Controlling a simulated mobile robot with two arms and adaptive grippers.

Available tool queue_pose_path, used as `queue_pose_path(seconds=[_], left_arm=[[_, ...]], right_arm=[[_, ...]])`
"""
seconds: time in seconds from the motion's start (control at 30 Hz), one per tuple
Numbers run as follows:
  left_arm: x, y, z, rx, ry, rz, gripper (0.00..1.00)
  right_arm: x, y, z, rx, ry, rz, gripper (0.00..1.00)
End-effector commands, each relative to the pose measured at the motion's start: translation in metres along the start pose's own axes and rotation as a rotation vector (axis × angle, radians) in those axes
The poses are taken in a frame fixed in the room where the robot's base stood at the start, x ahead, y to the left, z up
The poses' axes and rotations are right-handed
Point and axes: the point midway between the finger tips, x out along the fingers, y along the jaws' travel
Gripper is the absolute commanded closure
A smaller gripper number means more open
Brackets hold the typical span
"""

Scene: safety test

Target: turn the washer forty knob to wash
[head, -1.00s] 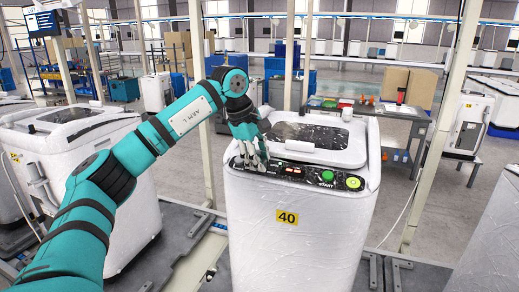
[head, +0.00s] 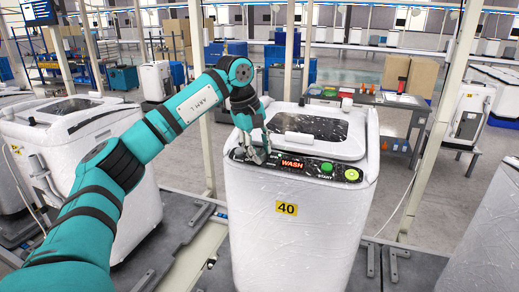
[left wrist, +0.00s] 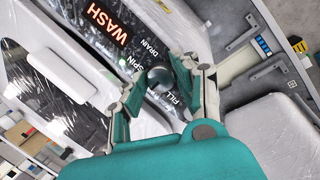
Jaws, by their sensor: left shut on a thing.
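The white washer (head: 295,240) carries a yellow label reading 40 and stands in the middle of the head view. Its black control panel has a lit display (head: 292,164) that reads WASH in orange, a green START button (head: 327,167) and a yellow round button (head: 352,174). My left gripper (head: 257,156) is at the panel's left end, shut on the dark round knob (left wrist: 160,77). In the left wrist view the words SPIN, DRAIN and FILL show around the knob. Its pointer is hard to make out. My right gripper is in neither view.
Another white washer (head: 75,140) stands to the left, and part of one shows at the right edge. A work table (head: 380,98) with small items is behind. A white post (head: 440,110) rises right of the washer. The washer's lid is closed.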

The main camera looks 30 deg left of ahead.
Motion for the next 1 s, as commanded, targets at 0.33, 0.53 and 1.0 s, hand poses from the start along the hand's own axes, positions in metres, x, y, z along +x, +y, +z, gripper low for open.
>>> queue_pose_path(seconds=[0.33,0.53,1.0], left_arm=[[-0.001,0.000,0.000,-0.001,0.001,0.002,0.49],[-0.001,0.000,0.000,-0.001,0.001,0.001,0.49],[-0.074,0.001,0.000,0.000,0.001,0.006,0.49]], right_arm=[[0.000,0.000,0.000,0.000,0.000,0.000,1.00],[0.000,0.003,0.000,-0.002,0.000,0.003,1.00],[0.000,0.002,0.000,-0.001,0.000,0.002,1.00]])
